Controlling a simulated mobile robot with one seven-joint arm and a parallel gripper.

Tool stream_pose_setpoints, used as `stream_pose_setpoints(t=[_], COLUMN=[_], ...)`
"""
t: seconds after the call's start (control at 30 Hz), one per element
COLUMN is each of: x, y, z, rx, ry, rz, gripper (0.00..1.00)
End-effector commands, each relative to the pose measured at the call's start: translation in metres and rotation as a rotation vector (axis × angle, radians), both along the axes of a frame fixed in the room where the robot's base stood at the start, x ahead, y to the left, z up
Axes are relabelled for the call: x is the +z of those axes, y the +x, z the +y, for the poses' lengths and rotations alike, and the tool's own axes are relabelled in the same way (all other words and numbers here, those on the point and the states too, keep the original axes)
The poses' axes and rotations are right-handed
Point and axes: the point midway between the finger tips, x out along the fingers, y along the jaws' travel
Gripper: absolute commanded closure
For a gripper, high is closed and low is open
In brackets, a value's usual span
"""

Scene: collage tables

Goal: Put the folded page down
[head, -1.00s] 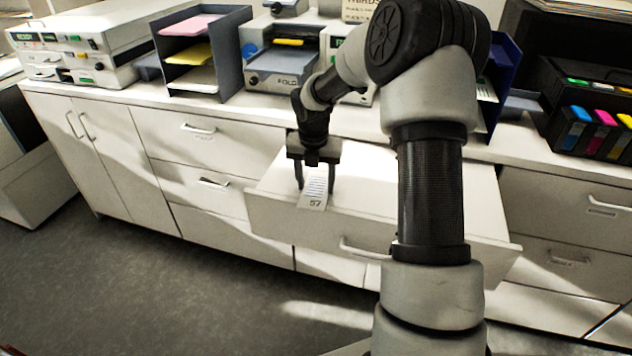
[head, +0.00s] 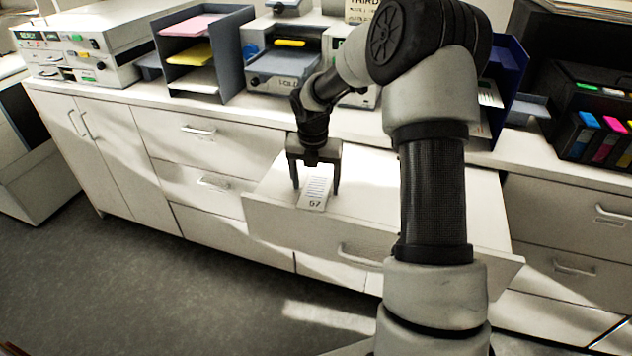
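The folded page (head: 315,193) is a narrow white slip with printed lines and the number 57. It is at the open drawer (head: 400,228), near the left end of its front edge. My gripper (head: 316,187) points down over it, with one finger on each side of the page. The fingers are spread, and a small gap shows between them and the page. I cannot tell whether the page lies on the drawer's floor or leans on its front rim. My arm hides part of the drawer's right side.
The white counter (head: 375,128) above carries a folding machine (head: 287,66), a grey paper tray rack (head: 204,54) and a box of ink cartridges (head: 604,130). Closed drawers and cupboard doors flank the open drawer. The floor in front is clear.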

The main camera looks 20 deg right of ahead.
Motion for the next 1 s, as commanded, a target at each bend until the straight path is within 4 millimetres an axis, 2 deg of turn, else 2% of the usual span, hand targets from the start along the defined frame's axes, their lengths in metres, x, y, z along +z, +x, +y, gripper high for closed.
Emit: stream_pose_setpoints(t=[0.23, 0.37, 0.8, 1.0], x=[0.003, 0.016, 0.119, 0.155], y=[0.0, -0.001, -0.015, -0.02], z=[0.0, 0.001, 0.008, 0.011], rx=[0.0, -0.001, -0.001, -0.001], ry=[-0.001, 0.0, -0.002, -0.001], rz=[-0.001, -0.002, -0.005, -0.003], gripper=[0.25, 0.25, 0.25, 0.25])
